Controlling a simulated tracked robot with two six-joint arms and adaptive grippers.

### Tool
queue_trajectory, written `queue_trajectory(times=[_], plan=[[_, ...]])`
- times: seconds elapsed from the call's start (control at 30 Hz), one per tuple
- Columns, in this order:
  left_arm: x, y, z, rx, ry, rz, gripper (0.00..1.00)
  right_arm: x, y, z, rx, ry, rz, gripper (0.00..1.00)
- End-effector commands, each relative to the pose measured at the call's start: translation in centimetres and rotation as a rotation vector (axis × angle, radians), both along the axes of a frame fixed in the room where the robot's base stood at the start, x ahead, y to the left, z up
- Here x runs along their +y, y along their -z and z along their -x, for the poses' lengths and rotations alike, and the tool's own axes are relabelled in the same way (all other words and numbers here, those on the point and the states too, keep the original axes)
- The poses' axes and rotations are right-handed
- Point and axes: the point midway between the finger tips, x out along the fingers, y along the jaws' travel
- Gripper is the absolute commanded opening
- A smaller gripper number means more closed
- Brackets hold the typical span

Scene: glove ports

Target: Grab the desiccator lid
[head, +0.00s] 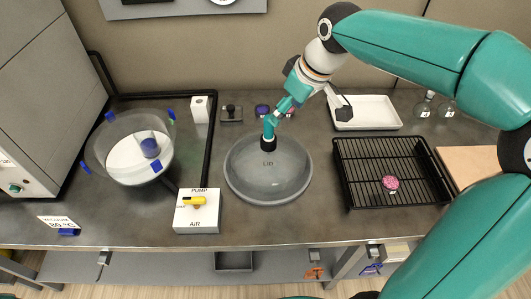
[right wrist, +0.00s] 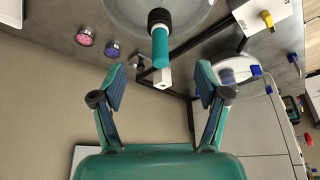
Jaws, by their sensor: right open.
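The desiccator lid (head: 268,178) is a clear grey dome marked LID, lying on the bench in the middle of the head view. I see no contact. My left gripper is in neither view.
A glass bowl (head: 105,160) with blue clips stands left. A PUMP/AIR box (head: 196,222) with a yellow handle is beside the lid. A black rack (head: 365,165) holding a pink item is right; a white tray (head: 365,124) lies behind it. Small jars (head: 262,110) stand behind the lid.

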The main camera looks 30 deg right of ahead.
Motion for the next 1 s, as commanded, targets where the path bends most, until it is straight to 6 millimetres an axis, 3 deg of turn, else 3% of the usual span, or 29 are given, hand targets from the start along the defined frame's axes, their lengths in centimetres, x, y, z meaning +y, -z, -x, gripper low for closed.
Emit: queue_trajectory(times=[0.3, 0.67, 1.0], plan=[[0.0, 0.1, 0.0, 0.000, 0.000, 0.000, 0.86, 0.5, 6.3, -2.4, 0.004, 0.003, 0.000, 0.74], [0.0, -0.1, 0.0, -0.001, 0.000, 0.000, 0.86, 0.7, 8.9, -3.5, 0.003, 0.003, 0.000, 0.74], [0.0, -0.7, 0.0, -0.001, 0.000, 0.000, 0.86, 1.1, 12.8, -5.0, 0.002, 0.003, 0.000, 0.74]])
